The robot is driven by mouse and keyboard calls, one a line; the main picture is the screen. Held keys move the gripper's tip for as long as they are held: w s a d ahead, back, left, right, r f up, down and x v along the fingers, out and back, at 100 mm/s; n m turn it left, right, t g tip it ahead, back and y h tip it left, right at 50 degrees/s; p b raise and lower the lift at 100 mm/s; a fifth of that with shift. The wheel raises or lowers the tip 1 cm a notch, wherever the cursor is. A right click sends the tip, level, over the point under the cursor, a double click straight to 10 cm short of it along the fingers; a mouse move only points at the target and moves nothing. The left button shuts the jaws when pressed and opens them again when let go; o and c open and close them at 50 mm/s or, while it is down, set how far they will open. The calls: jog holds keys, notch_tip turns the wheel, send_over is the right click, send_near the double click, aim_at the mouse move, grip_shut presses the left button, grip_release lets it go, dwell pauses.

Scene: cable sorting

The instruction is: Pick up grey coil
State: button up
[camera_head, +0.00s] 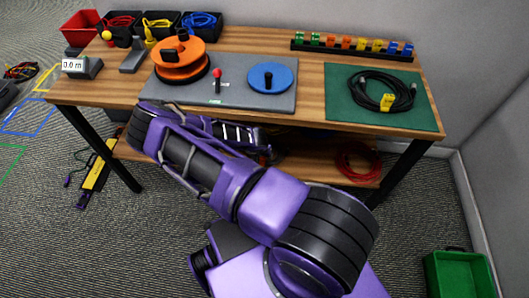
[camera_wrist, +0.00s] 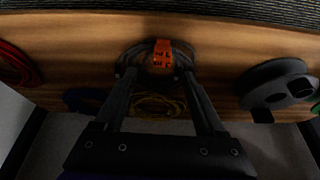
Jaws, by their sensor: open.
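A grey coil (camera_wrist: 135,54) with an orange tag (camera_wrist: 162,54) lies on the wooden lower shelf in the wrist view. My gripper (camera_wrist: 158,76) is open, with its two fingers reaching toward the coil, one near each side. I cannot tell whether the fingertips touch it. In the head view my arm reaches in under the tabletop and hides the gripper and the grey coil.
The lower shelf (camera_wrist: 70,35) also holds a red coil (camera_wrist: 14,64) at left, a yellow coil (camera_wrist: 158,105) beyond the grey coil, and a grey reel (camera_wrist: 278,86) at right. The tabletop (camera_head: 312,70) above carries an orange reel (camera_head: 181,60) and a black cable coil (camera_head: 372,88).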

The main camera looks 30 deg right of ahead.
aim_at(262, 158)
jog(key=b+x, duration=0.1)
jog(key=x, duration=0.6)
jog(key=shift+w+f, duration=0.25)
grip_shut()
